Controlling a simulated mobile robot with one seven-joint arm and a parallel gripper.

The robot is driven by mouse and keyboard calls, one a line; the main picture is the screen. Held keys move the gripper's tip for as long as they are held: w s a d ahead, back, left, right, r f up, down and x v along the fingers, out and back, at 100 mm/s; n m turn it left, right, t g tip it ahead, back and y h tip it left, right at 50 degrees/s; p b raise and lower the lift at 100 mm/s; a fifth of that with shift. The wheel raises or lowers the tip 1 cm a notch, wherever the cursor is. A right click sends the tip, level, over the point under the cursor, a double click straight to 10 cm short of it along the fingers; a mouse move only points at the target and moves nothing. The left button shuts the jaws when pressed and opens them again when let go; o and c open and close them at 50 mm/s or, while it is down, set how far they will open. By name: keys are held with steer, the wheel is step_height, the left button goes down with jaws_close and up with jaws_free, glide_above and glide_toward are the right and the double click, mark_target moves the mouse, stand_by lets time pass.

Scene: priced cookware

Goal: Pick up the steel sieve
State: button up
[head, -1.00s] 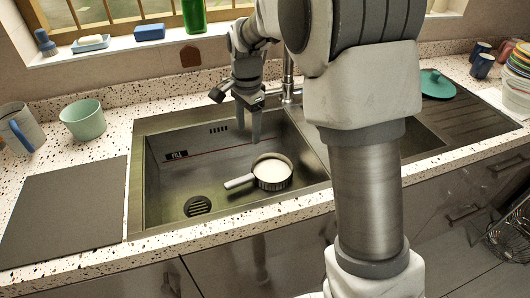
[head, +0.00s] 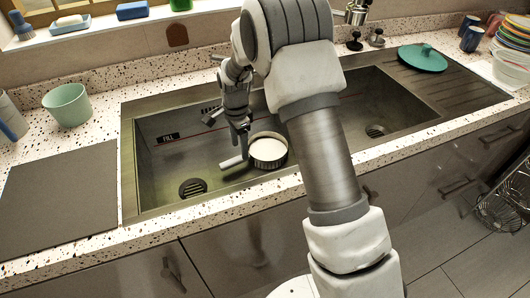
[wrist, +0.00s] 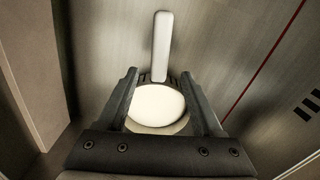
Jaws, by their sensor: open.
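The steel sieve (head: 268,150) sits in the left sink basin. It has a round steel rim, a pale inside and a light handle pointing left in the head view. In the wrist view the sieve (wrist: 157,104) lies between and beyond my fingers, its handle pointing up the picture. My gripper (head: 241,148) is open and points down into the basin, close to where the handle meets the bowl. In the wrist view my gripper (wrist: 160,77) has both fingers apart with nothing held. I cannot tell the exact height of the fingertips above the handle.
The basin walls (head: 160,165) surround the sieve. A second basin (head: 385,105) is to the right. A green cup (head: 67,105) and a dark board (head: 60,195) are on the left counter. A teal lid (head: 422,58) lies on the drainboard at right.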

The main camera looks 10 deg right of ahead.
mark_target(241, 159)
steer(key=shift+s+f+b, duration=0.1)
steer(key=shift+f+b, duration=0.4)
steer(key=shift+f, duration=2.6)
steer(key=shift+r, duration=0.1)
jaws_close()
